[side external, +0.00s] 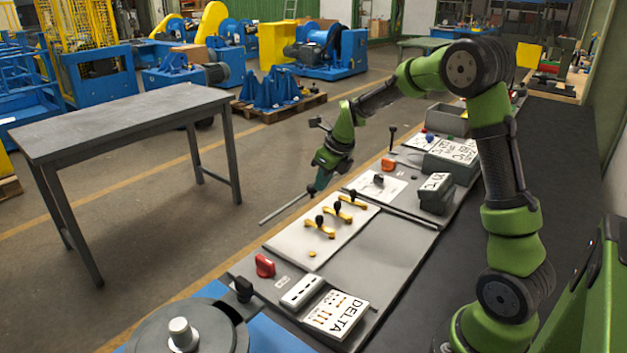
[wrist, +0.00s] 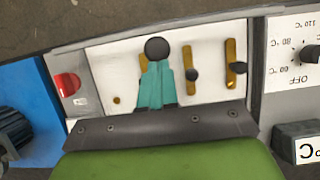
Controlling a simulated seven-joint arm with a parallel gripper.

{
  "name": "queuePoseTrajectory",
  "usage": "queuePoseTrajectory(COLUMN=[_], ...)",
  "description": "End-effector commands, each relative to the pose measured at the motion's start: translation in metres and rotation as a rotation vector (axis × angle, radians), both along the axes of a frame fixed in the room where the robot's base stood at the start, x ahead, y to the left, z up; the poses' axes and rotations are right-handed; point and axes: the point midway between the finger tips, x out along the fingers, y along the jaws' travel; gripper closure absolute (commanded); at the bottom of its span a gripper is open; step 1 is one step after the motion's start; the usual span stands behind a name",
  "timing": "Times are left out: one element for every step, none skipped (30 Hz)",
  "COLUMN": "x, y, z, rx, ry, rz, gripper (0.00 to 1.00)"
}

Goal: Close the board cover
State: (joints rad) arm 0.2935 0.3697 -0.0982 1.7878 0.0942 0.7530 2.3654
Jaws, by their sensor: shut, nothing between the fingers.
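The board is a white panel (side external: 290,240) with yellow levers with black knobs (side external: 319,228). It also shows in the wrist view (wrist: 108,75). A thin grey bar (side external: 283,209) slants beside the panel's aisle edge in the side view. It may be the cover's edge seen side-on; I cannot tell for sure. The levers are uncovered. My gripper (side external: 314,189) is shut and empty near the bar's upper right end; I cannot tell whether they touch. In the wrist view its teal fingers (wrist: 157,82) point over the panel, with a dark ball (wrist: 157,47) at their tips.
A red knob (side external: 264,265) and a DELTA label block (side external: 336,313) are at the near end. A grey box with a temperature label (side external: 436,193) stands to the panel's right. The aisle floor on the left is open up to a grey table (side external: 125,115).

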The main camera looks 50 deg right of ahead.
Motion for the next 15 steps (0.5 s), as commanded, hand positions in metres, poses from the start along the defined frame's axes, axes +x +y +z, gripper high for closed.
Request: queuePoseTrajectory(x=[0.0010,0.0014,0.0017,0.0019,0.0019,0.0020,0.0020,0.0020,0.0020,0.0020,0.0021,0.0020,0.0016,0.0007,-0.0015], y=[0.0004,0.0004,0.0003,0.0003,0.0003,0.0002,0.0003,0.0002,0.0002,0.0002,0.0002,0.0002,0.0001,0.0001,0.0000], z=[-0.0014,-0.0014,-0.0014,-0.0014,-0.0014,-0.0014,-0.0014,-0.0014,-0.0013,-0.0013,-0.0013,-0.0013,-0.0013,-0.0011,-0.0009], rx=[0.001,0.002,0.002,0.002,0.001,0.001,0.001,0.001,0.001,0.001,0.001,0.001,0.000,0.000,0.000], ry=[0.004,0.004,0.004,0.003,0.003,0.003,0.003,0.002,0.002,0.002,0.002,0.001,0.001,0.001,0.001], rz=[0.000,0.000,0.000,0.000,-0.001,-0.001,0.000,0.000,0.000,0.000,0.000,0.001,0.001,0.001,0.001], gripper=[1.00,1.00,1.00,1.00,1.00,1.00,1.00,1.00,1.00,1.00,1.00,1.00,1.00,1.00,1.00])
